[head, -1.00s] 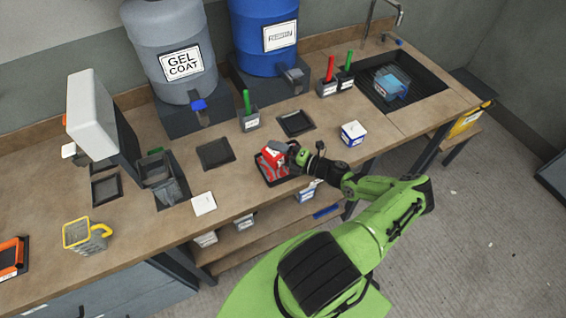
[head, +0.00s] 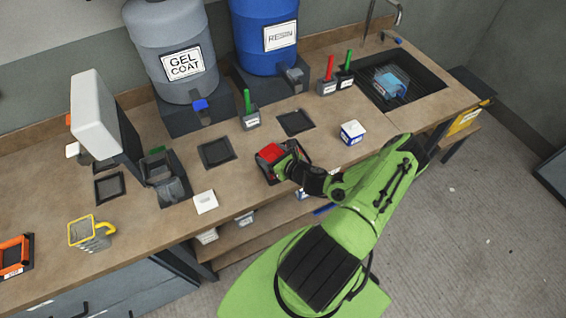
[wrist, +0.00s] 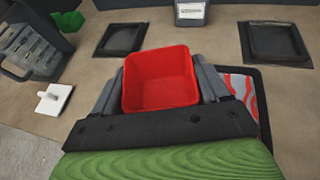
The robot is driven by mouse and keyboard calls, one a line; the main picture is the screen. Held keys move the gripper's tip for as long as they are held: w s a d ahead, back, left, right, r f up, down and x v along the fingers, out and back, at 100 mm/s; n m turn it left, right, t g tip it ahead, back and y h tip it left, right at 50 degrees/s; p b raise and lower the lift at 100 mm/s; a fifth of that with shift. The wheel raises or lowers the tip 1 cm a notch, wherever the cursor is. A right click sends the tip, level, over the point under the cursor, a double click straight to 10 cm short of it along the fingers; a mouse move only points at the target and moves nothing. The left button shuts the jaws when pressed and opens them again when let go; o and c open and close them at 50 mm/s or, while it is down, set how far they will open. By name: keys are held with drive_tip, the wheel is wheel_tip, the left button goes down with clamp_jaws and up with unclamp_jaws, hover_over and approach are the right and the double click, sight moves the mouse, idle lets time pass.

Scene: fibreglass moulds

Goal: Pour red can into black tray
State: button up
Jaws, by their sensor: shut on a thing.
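The red can (head: 269,153) is square and open-topped. My gripper (head: 286,163) is shut on it. In the wrist view the red can (wrist: 160,78) sits between the fingers of my gripper (wrist: 160,88); its mouth shows and its inside looks plain red. A black tray (head: 307,152) lies under the can and my gripper, mostly hidden by them. In the wrist view this black tray (wrist: 264,108) shows at the right, with a white surface streaked red beside my gripper. I cannot tell the gap between can and tray.
Empty black trays lie behind, at left (head: 216,152) and right (head: 296,122). A white and blue box (head: 352,133) stands to the right. Grey (head: 168,48) and blue (head: 264,35) drums stand at the back.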

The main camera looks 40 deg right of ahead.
sight(271, 149)
idle(0.4)
drive_tip(key=shift+r, duration=2.05)
